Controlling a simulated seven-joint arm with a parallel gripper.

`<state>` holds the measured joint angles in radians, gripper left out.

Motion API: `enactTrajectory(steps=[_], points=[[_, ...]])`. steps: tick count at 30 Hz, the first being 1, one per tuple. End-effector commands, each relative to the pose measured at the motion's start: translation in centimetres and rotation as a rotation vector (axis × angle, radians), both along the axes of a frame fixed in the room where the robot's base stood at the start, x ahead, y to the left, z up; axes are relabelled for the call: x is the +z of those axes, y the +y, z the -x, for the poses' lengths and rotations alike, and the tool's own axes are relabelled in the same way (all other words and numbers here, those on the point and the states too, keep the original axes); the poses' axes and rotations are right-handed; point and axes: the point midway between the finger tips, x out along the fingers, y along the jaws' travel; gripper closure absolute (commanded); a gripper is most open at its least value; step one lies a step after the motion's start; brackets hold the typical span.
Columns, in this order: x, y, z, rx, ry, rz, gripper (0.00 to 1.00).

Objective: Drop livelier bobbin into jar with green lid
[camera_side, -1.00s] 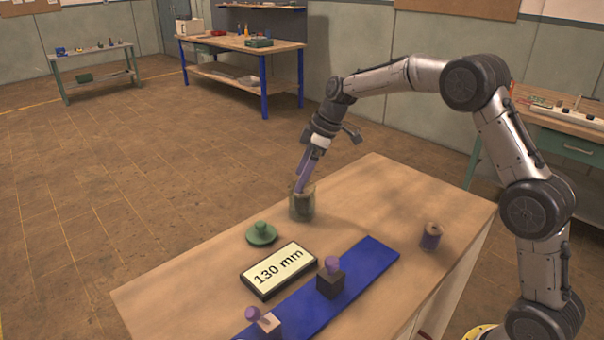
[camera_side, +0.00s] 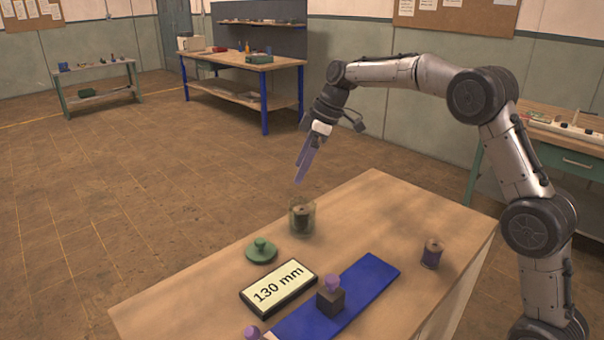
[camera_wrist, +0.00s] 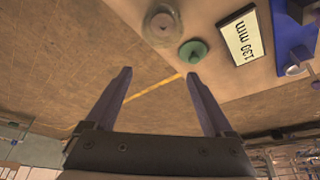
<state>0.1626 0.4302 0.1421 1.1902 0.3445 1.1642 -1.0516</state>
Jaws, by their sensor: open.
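A glass jar (camera_side: 295,229) stands without its lid near the far left edge of the table. A dark bobbin (camera_side: 302,216) is inside the jar; its colour is hard to tell through the glass. The green lid (camera_side: 261,252) with a knob lies on the table beside the jar. In the wrist view, the jar (camera_wrist: 161,25) and lid (camera_wrist: 193,51) lie beyond my open fingers (camera_wrist: 160,78).
A sign reading 130 mm (camera_side: 278,287) lies in front of the lid. A blue strip (camera_side: 372,276) carries a dark block with a purple knob (camera_side: 331,299) and another purple-knobbed piece (camera_side: 252,333).

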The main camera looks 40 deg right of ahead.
Motion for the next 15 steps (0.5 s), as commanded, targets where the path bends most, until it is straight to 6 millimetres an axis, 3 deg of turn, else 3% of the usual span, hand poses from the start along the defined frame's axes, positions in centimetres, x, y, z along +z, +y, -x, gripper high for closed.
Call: enactTrajectory(steps=[6, 8, 11, 15], points=[[0.1, 0.1, 0.0, 0.003, 0.0, 0.0, 0.13], [0.9, 0.4, 0.1, 0.006, -0.017, 0.002, 0.13], [4.0, 1.1, 0.8, 0.018, -0.072, 0.011, 0.13], [8.9, 2.7, 4.9, 0.042, -0.141, 0.034, 0.13]])
